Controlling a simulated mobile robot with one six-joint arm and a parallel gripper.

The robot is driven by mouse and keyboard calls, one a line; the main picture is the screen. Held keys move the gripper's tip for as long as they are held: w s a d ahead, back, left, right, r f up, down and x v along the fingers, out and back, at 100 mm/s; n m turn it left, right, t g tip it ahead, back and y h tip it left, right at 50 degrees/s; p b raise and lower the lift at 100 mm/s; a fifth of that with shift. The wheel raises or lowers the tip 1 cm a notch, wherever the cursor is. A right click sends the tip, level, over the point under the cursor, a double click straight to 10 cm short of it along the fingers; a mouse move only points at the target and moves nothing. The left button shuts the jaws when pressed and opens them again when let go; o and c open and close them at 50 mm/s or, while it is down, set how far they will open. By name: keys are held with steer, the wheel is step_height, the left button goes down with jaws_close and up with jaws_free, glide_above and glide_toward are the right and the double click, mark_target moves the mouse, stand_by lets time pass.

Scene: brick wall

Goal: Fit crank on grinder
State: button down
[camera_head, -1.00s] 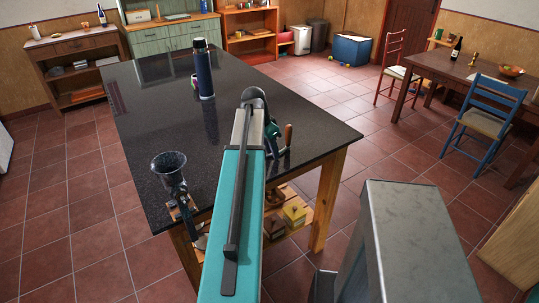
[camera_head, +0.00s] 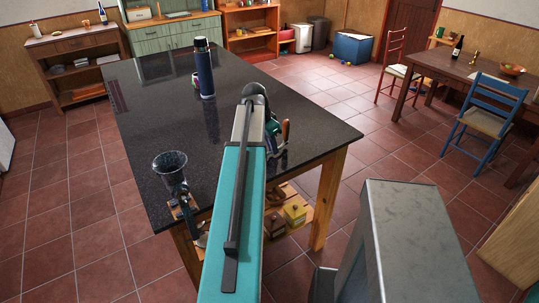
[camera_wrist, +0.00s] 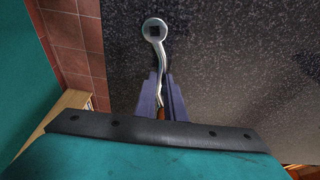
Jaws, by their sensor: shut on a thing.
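The dark grinder (camera_head: 171,170) stands at the near left corner of the black table, with its funnel mouth up and its body reaching down past the edge. My gripper (camera_wrist: 161,92) is shut on the crank (camera_wrist: 157,50) in the wrist view. The crank is a slim metal arm with a round end and a square hole, pointing away from the fingers. A bit of its brown handle shows between the fingers; the brown handle also shows in the head view (camera_head: 285,131). There my arm hides most of the gripper, right of the grinder and apart from it.
A dark blue flask (camera_head: 204,70) stands towards the back of the black table (camera_head: 150,105). A yellow box (camera_head: 295,214) sits on the shelf below. A blue chair (camera_head: 485,105) and a wooden dining table stand at the right. Most of the black tabletop is clear.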

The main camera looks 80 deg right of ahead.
steer(key=shift+r+p, duration=1.3)
steer(key=shift+r, duration=1.1)
steer(key=shift+w, duration=0.1)
steer(key=w+a+r+n+t+b, duration=0.1)
steer(key=w+a+n, duration=0.3)
steer(key=w+a, duration=0.7)
steer(key=w+a+n+t+b, duration=0.1)
steer(key=w+a+n, duration=0.35)
steer(key=w, duration=1.25)
steer(key=w+a+r+n+t+b, duration=0.1)
steer(key=w+a+n, duration=0.45)
steer(key=w, duration=0.85)
steer(key=w+a+n+t+b, duration=0.1)
steer(key=w+a+n, duration=0.35)
steer(key=a, duration=0.75)
steer(key=w+a+n+t, duration=0.1)
steer(key=w+a, duration=0.7)
steer(key=a, duration=0.4)
steer(key=w+a+r+n+y+b, duration=0.1)
steer(key=a+n, duration=0.2)
steer(key=a, duration=0.9)
steer(key=w+a+n+y, duration=0.1)
steer(key=a+n, duration=0.3)
steer(key=a, duration=0.8)
steer(key=shift+w+a+r+t+b, duration=0.25)
steer(key=shift+w+r+t+b, duration=0.1)
steer(key=shift+r+t, duration=0.05)
